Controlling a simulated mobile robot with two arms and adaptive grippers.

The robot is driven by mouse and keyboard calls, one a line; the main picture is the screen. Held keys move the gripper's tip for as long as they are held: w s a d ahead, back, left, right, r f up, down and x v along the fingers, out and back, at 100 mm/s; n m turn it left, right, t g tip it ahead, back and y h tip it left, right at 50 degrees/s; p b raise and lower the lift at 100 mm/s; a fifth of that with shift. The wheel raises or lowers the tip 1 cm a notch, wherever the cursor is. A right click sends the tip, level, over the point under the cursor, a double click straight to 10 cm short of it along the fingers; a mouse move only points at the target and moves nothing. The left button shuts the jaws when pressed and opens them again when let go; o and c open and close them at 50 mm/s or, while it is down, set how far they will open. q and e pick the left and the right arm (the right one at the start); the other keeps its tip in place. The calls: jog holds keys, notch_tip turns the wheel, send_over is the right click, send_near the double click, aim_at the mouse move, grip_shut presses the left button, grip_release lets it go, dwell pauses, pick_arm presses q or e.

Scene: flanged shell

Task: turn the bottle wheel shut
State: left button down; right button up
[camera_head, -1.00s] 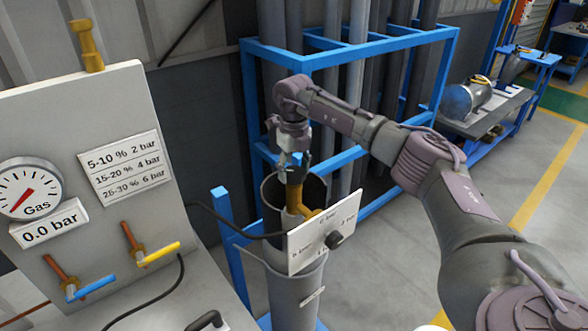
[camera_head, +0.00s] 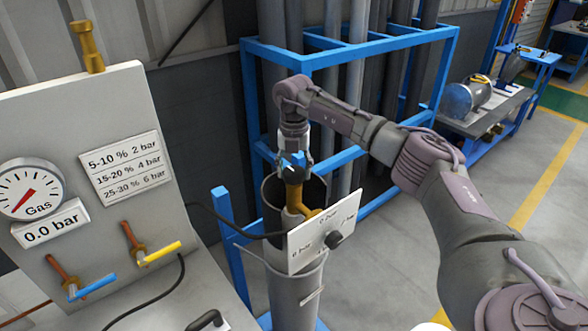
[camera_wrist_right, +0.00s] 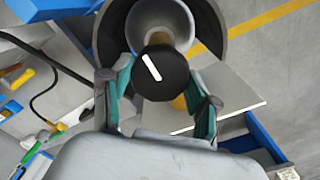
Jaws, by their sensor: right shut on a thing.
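The bottle wheel is a round black knob with a white line mark, seen in the right wrist view (camera_wrist_right: 158,73). It sits on top of the brass valve (camera_head: 294,198) of the grey gas bottle (camera_head: 298,295). My right gripper (camera_head: 293,160) comes down on the wheel from above. In the right wrist view its two fingers (camera_wrist_right: 160,90) stand either side of the wheel and are shut on it. In the head view the gripper largely hides the wheel. The white line slants in the wrist view. My left gripper is not in view.
A white plate with a black knob (camera_head: 333,240) is in front of the valve. A blue rack (camera_head: 350,50) stands behind. At left, a panel has a gas gauge (camera_head: 30,190), a blue-handled valve (camera_head: 90,287) and a yellow-handled valve (camera_head: 160,252). A black hose runs to the bottle.

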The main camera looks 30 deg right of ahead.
aim_at(294, 171)
jog(key=shift+w+r, duration=0.1)
jog(key=shift+r, duration=0.05)
dwell(0.3)
jog(key=o, duration=1.2)
jog(key=shift+c, duration=0.2)
notch_tip(294, 171, up, 12)
